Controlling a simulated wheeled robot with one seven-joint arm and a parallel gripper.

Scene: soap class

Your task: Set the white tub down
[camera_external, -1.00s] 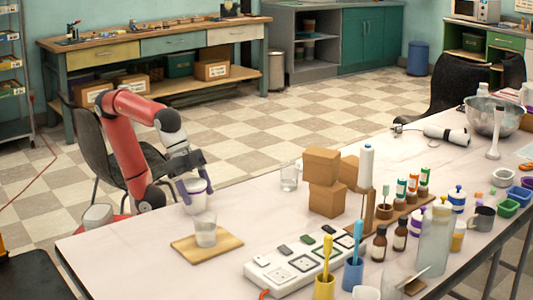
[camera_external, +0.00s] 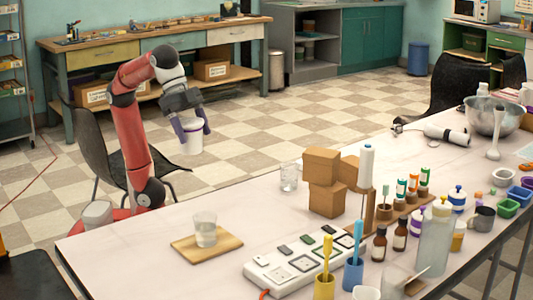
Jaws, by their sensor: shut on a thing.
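The white tub (camera_external: 190,139) hangs upright in my gripper (camera_external: 193,135), whose two purple-grey fingers are shut on it from both sides. In this view the tub appears against the tiled floor, above and behind the near-left part of the pale table (camera_external: 140,232). Its underside is clear of the tabletop. The tub's far side is hidden.
A glass beaker (camera_external: 205,232) stands on a wooden board (camera_external: 190,250) at the table's left. Another clear beaker (camera_external: 289,178) stands near the back edge beside stacked brown boxes (camera_external: 325,183). Bare table shows left of the board.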

